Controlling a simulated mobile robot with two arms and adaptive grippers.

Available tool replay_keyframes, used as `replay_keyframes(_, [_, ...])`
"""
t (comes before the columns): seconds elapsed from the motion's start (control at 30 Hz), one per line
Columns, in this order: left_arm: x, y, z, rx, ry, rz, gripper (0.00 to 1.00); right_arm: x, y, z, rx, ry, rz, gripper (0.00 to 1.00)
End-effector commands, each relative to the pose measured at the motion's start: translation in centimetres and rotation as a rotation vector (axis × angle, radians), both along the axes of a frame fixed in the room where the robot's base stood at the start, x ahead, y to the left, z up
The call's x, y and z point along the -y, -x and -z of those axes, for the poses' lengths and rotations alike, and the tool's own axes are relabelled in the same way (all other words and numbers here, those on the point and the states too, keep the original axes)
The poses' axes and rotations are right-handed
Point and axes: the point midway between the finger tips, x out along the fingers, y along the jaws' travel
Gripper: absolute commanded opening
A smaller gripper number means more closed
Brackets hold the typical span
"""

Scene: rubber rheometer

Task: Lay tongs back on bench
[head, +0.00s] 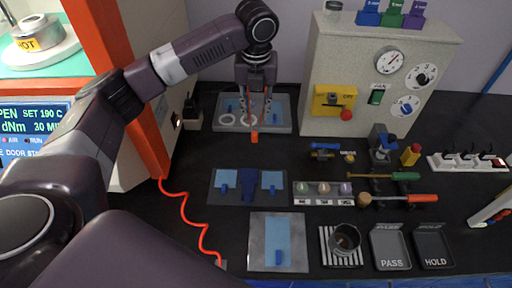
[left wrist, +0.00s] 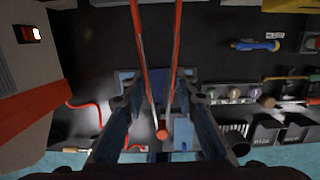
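The tongs (left wrist: 162,132) have two long red and grey arms joined at an orange end. In the left wrist view the arms spread toward the top edge, where their far ends are cut off. In the head view the orange end (head: 254,137) shows just below my left gripper (head: 257,100). This gripper points down over the back of the bench (head: 180,215), its fingers around the tongs, and it seems shut on them. The exact contact and the tongs' height above the bench are hard to see. My right gripper is in neither view.
A grey tray (head: 285,125) with white rings is behind and below the gripper. A mat with blue pieces (head: 212,196) and a grey plate (head: 258,260) lie nearer. A control box (head: 345,60) stands to the right, the orange-framed machine (head: 145,130) to the left. An orange cord (head: 190,215) crosses clear bench.

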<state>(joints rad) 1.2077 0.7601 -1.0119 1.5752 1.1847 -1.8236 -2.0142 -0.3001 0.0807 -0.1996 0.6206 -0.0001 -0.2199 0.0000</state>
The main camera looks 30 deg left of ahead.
Motion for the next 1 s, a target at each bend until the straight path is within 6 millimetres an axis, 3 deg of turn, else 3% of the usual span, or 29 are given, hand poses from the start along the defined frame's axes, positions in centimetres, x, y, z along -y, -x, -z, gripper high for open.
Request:
replay_keyframes(0.2, [0.0, 0.2, 6.0, -0.006, -0.001, -0.001, 0.24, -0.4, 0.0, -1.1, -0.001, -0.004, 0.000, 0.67])
replay_keyframes(0.4, [0.0, 0.1, 10.5, -0.004, 0.000, -0.001, 0.24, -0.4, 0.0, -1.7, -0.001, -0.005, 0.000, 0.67])
replay_keyframes(0.83, [0.0, 0.1, 15.6, -0.003, -0.001, -0.001, 0.24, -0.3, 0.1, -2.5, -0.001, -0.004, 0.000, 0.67])
replay_keyframes(1.0, [0.0, 0.0, 16.5, 0.000, 0.000, 0.001, 0.24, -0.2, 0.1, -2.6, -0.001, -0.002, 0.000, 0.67])
